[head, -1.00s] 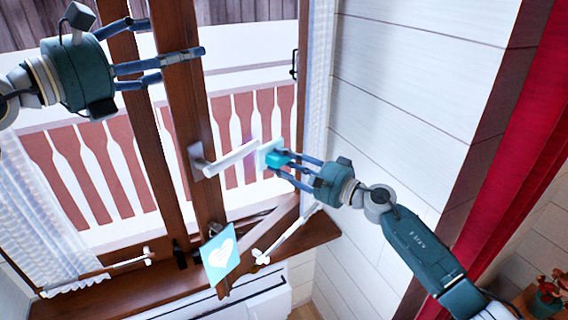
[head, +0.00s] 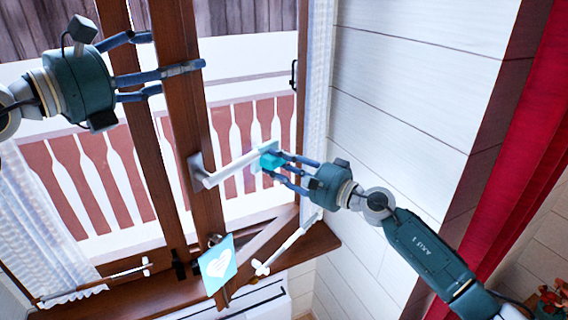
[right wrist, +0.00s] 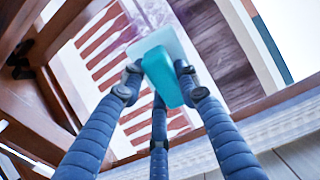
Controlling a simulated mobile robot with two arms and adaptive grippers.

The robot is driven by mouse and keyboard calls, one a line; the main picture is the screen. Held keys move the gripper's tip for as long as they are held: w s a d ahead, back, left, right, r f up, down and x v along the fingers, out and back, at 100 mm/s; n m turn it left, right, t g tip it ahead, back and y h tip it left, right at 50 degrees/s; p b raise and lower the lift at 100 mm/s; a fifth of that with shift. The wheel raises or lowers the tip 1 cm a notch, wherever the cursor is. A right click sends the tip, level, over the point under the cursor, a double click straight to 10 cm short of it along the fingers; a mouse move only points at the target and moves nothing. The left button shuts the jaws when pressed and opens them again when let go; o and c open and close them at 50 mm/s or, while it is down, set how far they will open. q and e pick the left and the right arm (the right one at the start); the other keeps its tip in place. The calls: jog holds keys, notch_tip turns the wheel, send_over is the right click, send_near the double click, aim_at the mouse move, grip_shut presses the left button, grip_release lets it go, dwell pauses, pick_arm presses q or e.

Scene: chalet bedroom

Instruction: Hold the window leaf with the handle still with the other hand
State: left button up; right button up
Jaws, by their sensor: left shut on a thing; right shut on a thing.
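The window leaf with the handle (head: 174,100) is a brown wooden frame with clear glass. Its pale lever handle (head: 228,167) sits on the stile and points right and up. My left gripper (head: 196,67) reaches in from the left with its fingers across the brown stile, shut on the leaf above the handle. My right gripper (head: 268,168) is shut on a turquoise block with a pale pad (head: 268,157), near the handle's free end in the picture. The block also shows between the fingers in the right wrist view (right wrist: 164,78). I cannot tell whether the pad touches the glass.
A turquoise card with a white heart (head: 217,266) is at the leaf's lower part. The wooden sill (head: 313,242) runs below. A white curtain (head: 316,110) hangs at the right of the window, and a red curtain (head: 530,140) stands further right. A balcony railing (head: 230,130) is outside.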

jog(key=shift+s+a, duration=0.9)
jog(key=shift+s, duration=0.2)
jog(key=shift+s+a, duration=0.9)
jog(key=shift+s, duration=0.2)
jog(key=shift+s+a, duration=1.2)
jog(key=shift+s, duration=0.05)
notch_tip(320, 180, up, 3)
jog(key=shift+w+r, duration=0.1)
jog(key=shift+d, duration=0.15)
jog(key=shift+w+d+f, duration=0.1)
jog(key=shift+w+d, duration=1.65)
jog(key=shift+w, duration=0.3)
jog(key=shift+w+d+f, duration=0.1)
jog(key=shift+w+d, duration=1.6)
jog(key=shift+w, duration=0.3)
